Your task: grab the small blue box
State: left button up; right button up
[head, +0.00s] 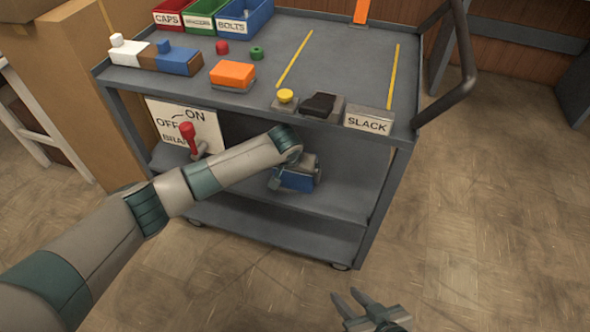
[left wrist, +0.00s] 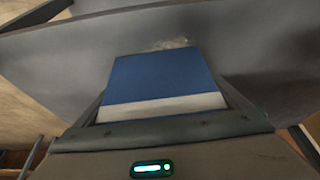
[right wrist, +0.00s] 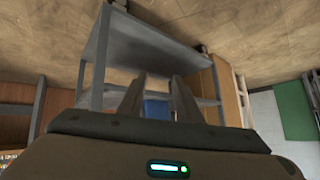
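The small blue box (head: 299,181) is at the cart's middle shelf, under the top, partly hidden by my left gripper (head: 297,167). In the left wrist view the blue box (left wrist: 162,80), with a pale band along its near edge, fills the space between the left fingers (left wrist: 165,95). One finger lies along each side; whether they press on it I cannot tell. My right gripper (head: 356,300) is low over the floor at the front, its fingers apart and empty. A blue patch, likely the box, shows between its fingers in the right wrist view (right wrist: 156,109).
The grey cart top (head: 345,65) holds labelled bins (head: 213,17), an orange block (head: 233,73), a yellow button (head: 286,96) and a SLACK sign (head: 368,122). Floor right of the cart is clear.

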pick_arm(q)
jog(key=shift+c, duration=0.8)
jog(key=shift+r, duration=0.35)
jog(key=s+a+p, duration=0.1)
jog(key=s+a, duration=0.1)
jog(key=s, duration=0.6)
jog(key=s+a+p, duration=0.2)
jog(key=s+a, duration=0.1)
jog(key=s, duration=0.6)
jog(key=shift+s, duration=0.15)
pick_arm(e)
jog(key=s+d+g, duration=0.1)
jog(key=s+d+f+g+h, duration=0.1)
jog(key=s+d+f+g, duration=0.1)
jog(key=d, duration=0.1)
jog(key=shift+d+h, duration=0.1)
jog(key=shift+h, duration=0.3)
